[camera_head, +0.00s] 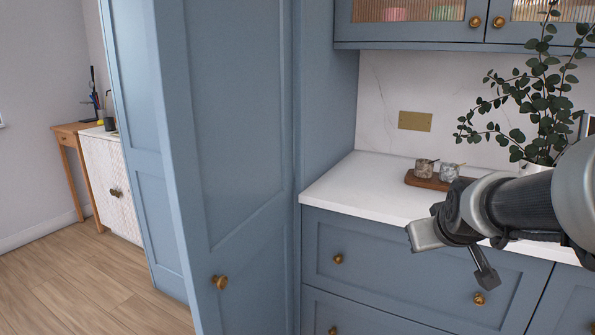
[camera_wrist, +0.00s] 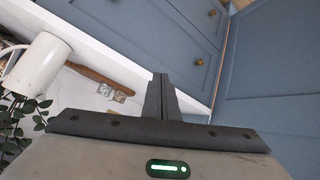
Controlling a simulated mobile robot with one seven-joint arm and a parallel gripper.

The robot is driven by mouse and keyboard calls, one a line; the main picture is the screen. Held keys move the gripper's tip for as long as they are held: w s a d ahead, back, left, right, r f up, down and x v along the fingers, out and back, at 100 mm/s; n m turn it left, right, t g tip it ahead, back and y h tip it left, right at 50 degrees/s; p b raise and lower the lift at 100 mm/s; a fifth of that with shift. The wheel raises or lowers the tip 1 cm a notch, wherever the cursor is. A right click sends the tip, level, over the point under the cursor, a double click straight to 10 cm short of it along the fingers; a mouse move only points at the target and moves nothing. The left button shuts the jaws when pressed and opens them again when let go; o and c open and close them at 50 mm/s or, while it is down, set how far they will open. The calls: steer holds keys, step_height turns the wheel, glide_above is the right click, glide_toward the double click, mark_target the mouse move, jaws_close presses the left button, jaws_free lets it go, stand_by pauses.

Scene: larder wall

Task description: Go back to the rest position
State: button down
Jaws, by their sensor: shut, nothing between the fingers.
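My gripper (camera_wrist: 161,95) shows in the wrist view with its two dark fingers together and nothing between them. In the head view my gripper (camera_head: 485,278) is at the right, in front of the blue drawers and near the front edge of the white counter (camera_head: 345,185). It appears clear of the drawer fronts, though the exact gap is hard to tell. My forearm covers part of the counter on the right.
A tall blue door (camera_head: 235,160) with a brass knob stands left of the drawers (camera_head: 400,265). A wooden board (camera_head: 425,181) with small stone pots and a leafy plant (camera_head: 540,95) are on the counter. A white pitcher (camera_wrist: 38,65) shows in the wrist view. The floor at left is clear.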

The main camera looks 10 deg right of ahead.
steer(key=s+a+g+y+p, duration=0.2)
steer(key=s+a+g+y, duration=0.1)
steer(key=s+a, duration=1.6)
step_height(320, 180, up, 26)
steer(key=p, duration=2.5)
steer(key=shift+w+d+r, duration=0.15)
steer(key=shift+w+d, duration=0.15)
steer(key=shift+w, duration=0.05)
